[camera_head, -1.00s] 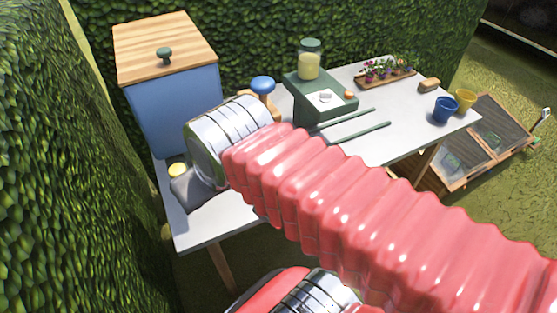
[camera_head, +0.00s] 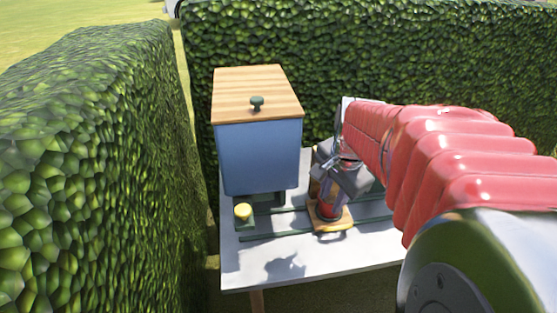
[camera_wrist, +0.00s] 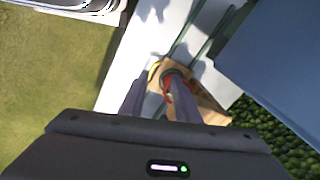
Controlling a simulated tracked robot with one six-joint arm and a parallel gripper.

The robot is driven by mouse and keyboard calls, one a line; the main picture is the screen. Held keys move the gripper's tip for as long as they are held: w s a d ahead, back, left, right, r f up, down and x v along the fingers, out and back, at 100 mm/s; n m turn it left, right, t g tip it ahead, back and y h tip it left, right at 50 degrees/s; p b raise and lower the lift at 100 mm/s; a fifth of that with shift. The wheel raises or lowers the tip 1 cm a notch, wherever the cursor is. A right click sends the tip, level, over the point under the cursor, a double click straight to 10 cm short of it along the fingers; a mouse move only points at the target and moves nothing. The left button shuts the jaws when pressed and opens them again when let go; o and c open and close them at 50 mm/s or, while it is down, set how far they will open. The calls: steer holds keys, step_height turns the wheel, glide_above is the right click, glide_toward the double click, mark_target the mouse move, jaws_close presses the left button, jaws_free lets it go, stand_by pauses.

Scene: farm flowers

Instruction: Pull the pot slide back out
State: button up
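The pot slide (camera_head: 345,223) is a wooden board with a yellow front edge, on the dark green rails right of the blue hopper. A reddish pot (camera_head: 328,211) stands on it, partly hidden by my fingers. My gripper (camera_head: 329,195) is low over the slide, its fingers on either side of the pot area. In the wrist view the wooden slide (camera_wrist: 207,101) lies beyond my gripper (camera_wrist: 160,105). Its two fingers are apart, with a gap showing between them. A dark round rim and some red show near the right finger; contact is unclear.
The blue hopper (camera_head: 258,155) with a wooden lid stands close on the left. A yellow knob (camera_head: 243,211) is at its base. Hedges (camera_head: 95,150) close in the left and back. The white table's front part (camera_head: 310,262) is clear.

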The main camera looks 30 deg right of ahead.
mark_target(340, 228)
steer(key=d+f+m, duration=0.2)
steer(key=d+m, duration=0.2)
steer(key=d, duration=0.2)
steer(key=shift+s+d+f, duration=0.2)
steer(key=shift+f, duration=0.05)
steer(key=shift+f, duration=0.1)
steer(key=x, duration=1.3)
steer(key=shift+s+a+f, duration=0.15)
steer(key=shift+s+f, duration=0.05)
steer(key=shift+f, duration=0.2)
steer(key=shift+c, duration=0.5)
jaws_close()
steer(key=shift+g, duration=0.3)
